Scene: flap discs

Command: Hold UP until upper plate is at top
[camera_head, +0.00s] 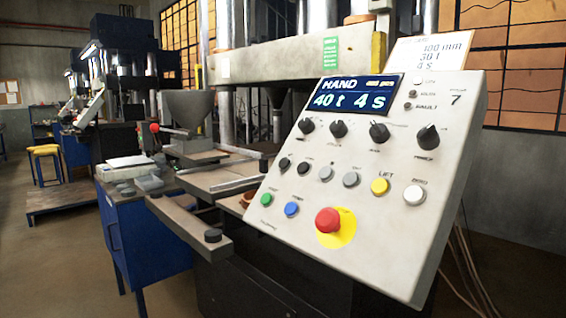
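A tilted control panel (455,130) stands at the right. Its display (352,96) reads HAND, 40 t and 4 s. A row of buttons holds two black ones (305,168), two grey ones (351,179), a yellow one (380,186) marked LIFT and a white one (415,192) marked ZERO. Most labels are too small to read, so I cannot tell which button is UP. Behind the panel, a thick pale crossbeam (270,58) spans the press columns. I cannot tell whether it is the upper plate. My gripper is not in view.
Below the row are a green button (266,200), a blue button (292,209) and a red mushroom button (328,220) on yellow. Dark knobs (338,129) sit above. A metal arm (190,228) juts out left of the panel. Open floor (60,260) lies at left.

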